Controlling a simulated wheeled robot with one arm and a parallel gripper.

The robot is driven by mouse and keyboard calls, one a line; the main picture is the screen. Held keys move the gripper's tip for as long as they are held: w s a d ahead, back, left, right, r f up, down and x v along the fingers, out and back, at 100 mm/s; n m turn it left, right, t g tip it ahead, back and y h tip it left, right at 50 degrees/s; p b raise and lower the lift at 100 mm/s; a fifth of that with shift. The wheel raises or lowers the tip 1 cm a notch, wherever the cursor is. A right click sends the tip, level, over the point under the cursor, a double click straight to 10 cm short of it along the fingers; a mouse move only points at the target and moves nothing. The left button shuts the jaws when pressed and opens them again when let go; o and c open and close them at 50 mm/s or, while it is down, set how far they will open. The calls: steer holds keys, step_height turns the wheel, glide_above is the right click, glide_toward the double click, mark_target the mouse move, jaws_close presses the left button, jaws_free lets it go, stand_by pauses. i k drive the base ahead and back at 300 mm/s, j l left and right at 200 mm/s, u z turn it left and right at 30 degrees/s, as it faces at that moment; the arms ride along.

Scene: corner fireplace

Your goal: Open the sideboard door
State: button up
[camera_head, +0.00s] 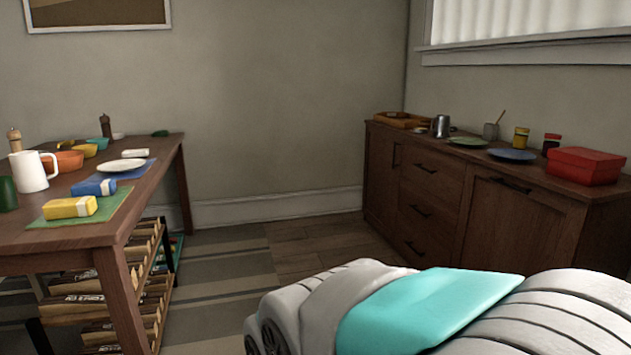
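The dark brown wooden sideboard (452,207) stands along the right wall. It has a narrow door (380,175) at its far left end with a dark vertical handle (396,156). Several drawers with dark bar handles are in its middle. A wider front panel (513,226) on the right has a horizontal dark handle (511,186) near its top. All these fronts look closed. My grey and turquoise arm fills the lower right of the view and hides the lower right part of the sideboard. My gripper is not visible.
A brown table (149,193) with a white pitcher, bowls, a plate and packages stands at left, with a rack of wooden crates (146,280) below. Plates, jars and a red box (585,166) sit on the sideboard. Floor (305,250) between the table and sideboard is clear.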

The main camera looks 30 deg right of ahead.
mark_target(384, 149)
steer(key=z, duration=1.4)
steer(key=i+j, duration=0.2)
steer(key=i, duration=0.35)
steer(key=i+j, duration=0.2)
steer(key=i, duration=0.35)
steer(key=i+j, duration=0.2)
steer(key=i, duration=0.35)
steer(key=i+j, duration=0.2)
steer(key=i, duration=0.3)
steer(key=i+j+u, duration=0.1)
steer(key=i, duration=0.45)
steer(key=i+j, duration=0.25)
steer(key=i, duration=0.3)
steer(key=i+j, duration=0.15)
steer(key=i, duration=0.4)
